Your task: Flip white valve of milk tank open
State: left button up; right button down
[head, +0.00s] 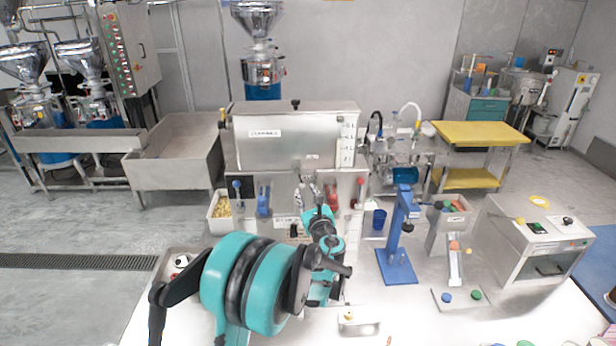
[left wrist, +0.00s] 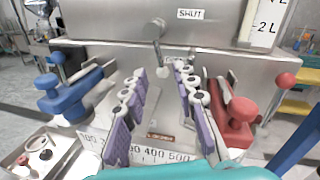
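The milk tank (head: 295,140) is a steel box with a lid, at the middle of the head view. In the left wrist view, its small pale valve (left wrist: 158,28) sits on the tank front left of a SHUT label (left wrist: 190,14), with its thin handle hanging down. My left gripper (head: 314,196) is in front of the tank, below that label. In the left wrist view its two purple-padded fingers (left wrist: 161,72) are spread, with the valve's handle end seen between the tips. I cannot tell whether they touch it. In the head view the valve is hard to make out. My right gripper is not in view.
A blue clamp-like part (left wrist: 68,95) is left of my fingers and a red one (left wrist: 236,118) is right of them, both close. A numbered scale (left wrist: 155,155) lies below.

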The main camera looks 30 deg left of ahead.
aim_at(301, 180)
pick_arm(q)
jog(key=x, duration=0.7)
jog(key=shift+w+a, duration=0.15)
jog(key=shift+a, duration=0.05)
jog(key=shift+c, duration=0.2)
grip_shut()
